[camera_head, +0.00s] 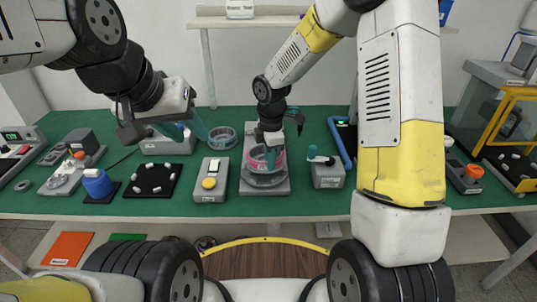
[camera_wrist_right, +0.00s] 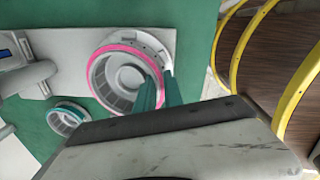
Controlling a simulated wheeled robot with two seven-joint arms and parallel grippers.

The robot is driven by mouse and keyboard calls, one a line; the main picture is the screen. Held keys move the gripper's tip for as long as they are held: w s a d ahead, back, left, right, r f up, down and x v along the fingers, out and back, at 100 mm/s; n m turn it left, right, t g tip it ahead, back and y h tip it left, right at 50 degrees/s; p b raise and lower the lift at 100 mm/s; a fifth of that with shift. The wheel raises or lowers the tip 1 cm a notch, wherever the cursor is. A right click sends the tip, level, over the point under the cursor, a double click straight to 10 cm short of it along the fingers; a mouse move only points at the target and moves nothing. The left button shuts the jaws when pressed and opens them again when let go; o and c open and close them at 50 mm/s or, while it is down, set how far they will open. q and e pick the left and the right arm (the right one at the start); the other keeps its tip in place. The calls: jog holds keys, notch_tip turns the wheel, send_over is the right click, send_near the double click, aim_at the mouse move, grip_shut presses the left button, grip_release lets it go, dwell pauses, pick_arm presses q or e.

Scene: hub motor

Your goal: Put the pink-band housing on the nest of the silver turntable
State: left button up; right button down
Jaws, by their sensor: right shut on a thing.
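The pink-band housing (camera_head: 267,160), a grey ring-shaped part, is over the silver turntable (camera_head: 265,181) in the head view. It also shows in the right wrist view (camera_wrist_right: 100,75), with the turntable's grey base plate (camera_wrist_right: 65,45) beneath. My right gripper (camera_head: 272,150) is shut on the housing's wall; its teal fingers (camera_wrist_right: 160,92) pinch the side nearest me. The nest is hidden below the housing, and I cannot tell whether they touch. My left gripper (camera_head: 190,130) is open and empty above the back left of the bench.
A teal-band housing (camera_head: 222,138) stands behind and left of the turntable. A grey box with a yellow button (camera_head: 209,183) is left of the turntable, and a grey block (camera_head: 327,176) is right of it. A black mat (camera_head: 153,181) with small white pieces lies further left.

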jog(key=f, duration=0.3)
jog(key=shift+w+a+f, duration=0.1)
jog(key=shift+w+f, duration=0.1)
jog(key=shift+f, duration=0.05)
jog(key=c, duration=1.5)
grip_release()
jog(key=r, duration=1.1)
jog(key=shift+s+r, duration=0.3)
jog(key=shift+s, duration=0.05)
jog(key=s+d+r+m+t, duration=0.3)
jog(key=s+d+r+m, duration=0.65)
jog(key=r, duration=0.25)
jog(key=shift+s+d+r+m+t+y, duration=0.4)
jog(key=shift+s+d+r+m, duration=0.2)
jog(key=shift+s+m, duration=1.2)
jog(key=shift+s+d+r+m+t+y, duration=0.25)
jog(key=shift+s+d+r+m+t, duration=0.3)
jog(key=shift+s+m, duration=1.3)
jog(key=shift+s+d+r+m+t+y, duration=0.4)
jog(key=shift+s+r+m, duration=0.3)
jog(key=shift+s+m, duration=1.1)
